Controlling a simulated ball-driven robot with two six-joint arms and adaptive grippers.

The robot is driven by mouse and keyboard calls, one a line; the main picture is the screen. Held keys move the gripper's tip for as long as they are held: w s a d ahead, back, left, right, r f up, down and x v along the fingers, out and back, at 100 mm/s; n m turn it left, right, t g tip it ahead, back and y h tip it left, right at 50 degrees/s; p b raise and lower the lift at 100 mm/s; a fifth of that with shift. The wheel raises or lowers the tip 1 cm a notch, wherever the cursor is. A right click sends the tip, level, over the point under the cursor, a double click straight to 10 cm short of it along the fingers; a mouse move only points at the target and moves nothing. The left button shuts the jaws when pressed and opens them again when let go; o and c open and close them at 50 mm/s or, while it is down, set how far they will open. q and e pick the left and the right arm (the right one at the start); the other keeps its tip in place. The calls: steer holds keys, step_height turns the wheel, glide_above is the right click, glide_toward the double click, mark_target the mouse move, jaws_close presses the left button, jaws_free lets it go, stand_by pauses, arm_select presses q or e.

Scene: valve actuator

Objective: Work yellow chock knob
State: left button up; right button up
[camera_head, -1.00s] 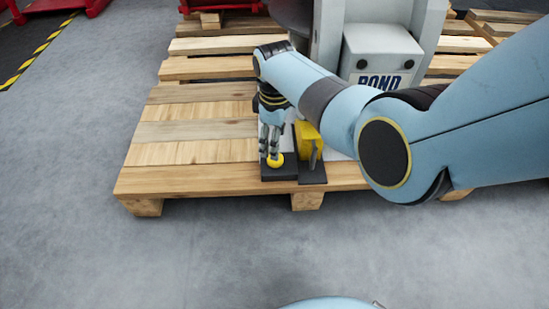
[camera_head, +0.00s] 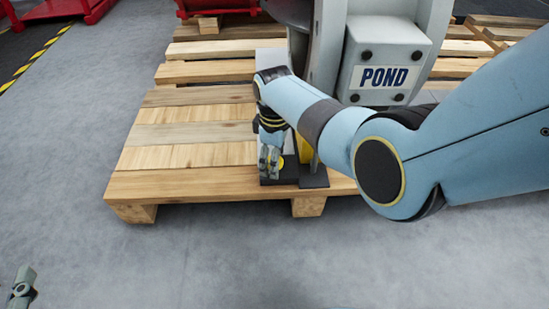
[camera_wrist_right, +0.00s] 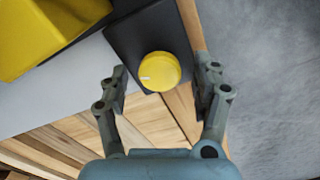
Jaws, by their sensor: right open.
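The yellow chock knob (camera_wrist_right: 159,70) is a round disc with a short white mark at its left edge, on a dark base plate (camera_wrist_right: 138,38). In the head view the knob (camera_head: 281,162) is mostly hidden by my right gripper (camera_head: 271,161). In the right wrist view my right gripper (camera_wrist_right: 166,82) is open, one finger on each side of the knob, with visible gaps between. Part of my left gripper (camera_head: 22,287) shows at the lower left of the head view, far from the knob; its jaw state is unclear.
A larger yellow block (camera_wrist_right: 35,30) stands beside the knob, close to my gripper. A grey machine labelled POND (camera_head: 388,72) stands behind on a wooden pallet (camera_head: 185,158). The pallet's left side and the floor in front are clear.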

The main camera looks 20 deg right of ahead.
steer(key=c, duration=1.2)
steer(key=shift+o, duration=0.2)
